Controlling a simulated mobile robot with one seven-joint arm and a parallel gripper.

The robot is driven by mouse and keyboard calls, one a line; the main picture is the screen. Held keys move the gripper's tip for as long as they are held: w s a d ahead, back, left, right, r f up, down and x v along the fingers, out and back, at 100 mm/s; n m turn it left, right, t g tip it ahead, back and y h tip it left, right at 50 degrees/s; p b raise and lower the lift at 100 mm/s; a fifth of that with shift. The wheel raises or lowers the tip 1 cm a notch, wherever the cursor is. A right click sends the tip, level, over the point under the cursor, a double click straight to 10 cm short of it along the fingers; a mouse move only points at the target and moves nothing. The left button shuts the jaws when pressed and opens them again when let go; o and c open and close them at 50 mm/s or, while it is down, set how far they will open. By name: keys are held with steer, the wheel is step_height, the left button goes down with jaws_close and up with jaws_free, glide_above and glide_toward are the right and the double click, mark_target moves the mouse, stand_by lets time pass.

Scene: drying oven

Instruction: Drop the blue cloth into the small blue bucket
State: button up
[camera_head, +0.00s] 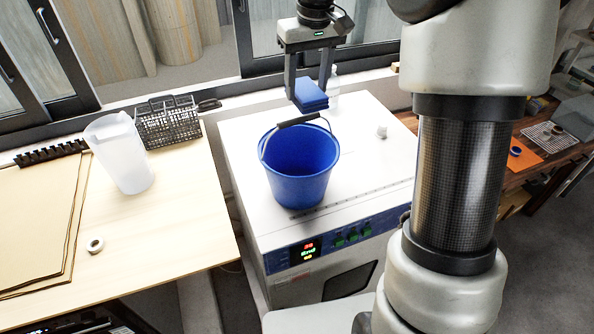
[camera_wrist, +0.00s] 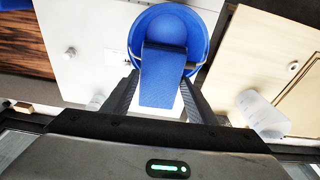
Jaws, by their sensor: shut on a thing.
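The small blue bucket (camera_head: 299,172) stands upright on top of the white drying oven, its handle raised toward the back. My gripper (camera_head: 310,98) is shut on the folded blue cloth (camera_head: 311,95) and holds it above the oven, behind and above the bucket's rim. In the wrist view the cloth (camera_wrist: 162,75) reaches out from between the fingers and overlaps the bucket (camera_wrist: 166,24), covering part of its opening. The inside of the bucket that shows is plain blue. I cannot tell the exact height gap between cloth and rim.
The white oven top (camera_head: 250,135) is clear around the bucket, apart from a small white knob (camera_head: 381,131) and a clear bottle (camera_head: 333,88) behind. On the left table stand a translucent pitcher (camera_head: 121,155), a dark wire basket (camera_head: 168,122) and a tape roll (camera_head: 95,245).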

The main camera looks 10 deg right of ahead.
mark_target(312, 96)
steer(key=o, duration=1.1)
step_height(312, 96, up, 17)
steer(key=s, duration=0.2)
steer(key=shift+s+d+r, duration=0.15)
steer(key=shift+s+d, duration=0.15)
steer(key=s+a+f+m+t, duration=0.1)
steer(key=s+f+t, duration=0.15)
steer(key=s, duration=1.15)
steer(key=s+f+m+t, duration=0.1)
steer(key=s+f, duration=1.1)
steer(key=shift+d+f+m, duration=0.15)
steer(key=shift+f+m, duration=0.15)
